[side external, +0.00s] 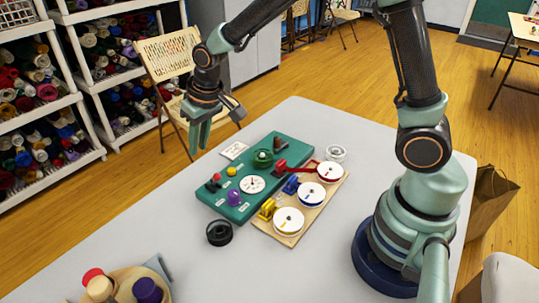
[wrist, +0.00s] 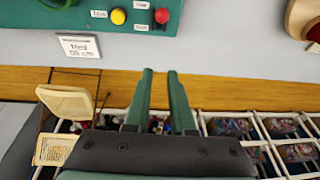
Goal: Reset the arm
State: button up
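My gripper (side external: 201,137) hangs above the far left side of the table, beyond the green panel, fingers pointing down. In the wrist view my gripper (wrist: 160,73) shows two green fingers with a narrow gap and nothing between them. It is slightly open and empty, touching nothing. My arm is reached out from its base at the right of the table. The green control panel (side external: 213,194) lies on the table with a dial, knobs and buttons. Its edge shows in the wrist view (wrist: 60,19).
A wooden board (side external: 265,222) with white spools lies beside the panel. A black ring-shaped item (side external: 220,233) sits near it. A round container (side external: 125,291) with coloured spools stands at the front left. A small card (side external: 234,151) lies behind the panel. The table (side external: 320,255) is bare between board and base.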

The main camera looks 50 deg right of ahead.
jog(key=shift+r, duration=0.15)
jog(key=s+d+r+t, duration=0.1)
jog(key=s+d+r, duration=0.3)
jog(key=s+r, duration=0.2)
jog(key=s+d+r+t, duration=0.1)
jog(key=s+d+r, duration=0.4)
jog(key=s, duration=0.5)
jog(key=shift+s+r+h, duration=0.2)
jog(key=shift+r+h, duration=0.1)
jog(key=shift+r, duration=0.1)
jog(key=shift+d, duration=0.1)
jog(key=shift+c, duration=0.3)
